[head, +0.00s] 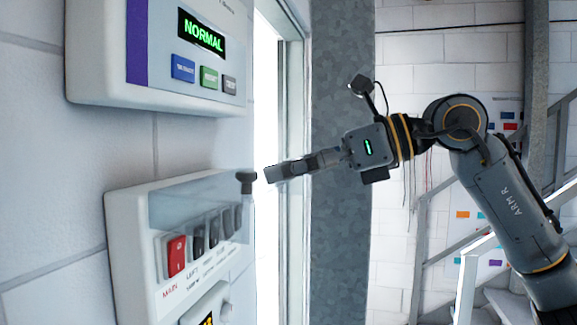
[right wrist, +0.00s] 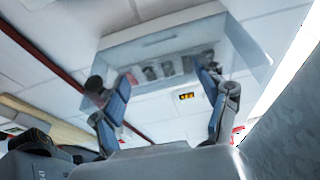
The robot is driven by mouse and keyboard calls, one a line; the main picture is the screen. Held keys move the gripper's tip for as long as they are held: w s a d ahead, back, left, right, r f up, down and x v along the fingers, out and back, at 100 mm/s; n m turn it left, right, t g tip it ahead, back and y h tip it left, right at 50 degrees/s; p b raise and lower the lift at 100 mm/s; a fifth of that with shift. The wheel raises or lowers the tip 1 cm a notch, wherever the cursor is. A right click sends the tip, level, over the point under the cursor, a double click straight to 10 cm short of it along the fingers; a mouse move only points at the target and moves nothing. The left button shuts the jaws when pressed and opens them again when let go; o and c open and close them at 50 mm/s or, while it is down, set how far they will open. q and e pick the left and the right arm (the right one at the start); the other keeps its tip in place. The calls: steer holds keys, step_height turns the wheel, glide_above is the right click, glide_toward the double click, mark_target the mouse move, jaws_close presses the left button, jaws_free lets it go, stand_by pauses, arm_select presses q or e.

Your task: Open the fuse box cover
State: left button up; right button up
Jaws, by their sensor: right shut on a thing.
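The fuse box (head: 130,235) is a white wall box at the lower left of the head view. Its clear cover (head: 185,203) stands out from the front, above a red main switch (head: 177,256) and several dark switches (head: 215,231). A dark knob (head: 246,182) sits at the cover's outer corner. My right gripper (head: 270,173) reaches in from the right, its tip beside the knob. In the right wrist view its blue-padded fingers (right wrist: 166,80) stand apart in front of the cover (right wrist: 257,68), shut on part of it; the exact contact is unclear. My left gripper is out of view.
A white panel (head: 95,70) reading NORMAL with coloured buttons hangs just above the fuse box. A smaller box with an amber display (head: 207,319) is below. A bright opening and frame (head: 295,110) lie right of the wall, and a staircase (head: 470,245) stands behind my right arm.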

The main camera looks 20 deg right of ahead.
steer(key=shift+w+a+r+h, duration=0.15)
steer(key=shift+a+r+h, duration=0.15)
steer(key=shift+r, duration=0.15)
steer(key=shift+r+g+p, duration=0.1)
steer(key=shift+g+p, duration=0.25)
steer(key=shift+g, duration=0.05)
steer(key=shift+w+h, duration=0.1)
steer(key=shift+h, duration=0.2)
steer(key=o, duration=1.6)
steer(key=shift+a, duration=0.1)
steer(key=shift+o, duration=0.5)
steer(key=shift+w, duration=0.15)
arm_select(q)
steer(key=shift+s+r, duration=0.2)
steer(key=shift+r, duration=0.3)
arm_select(e)
steer(key=v, duration=1.2)
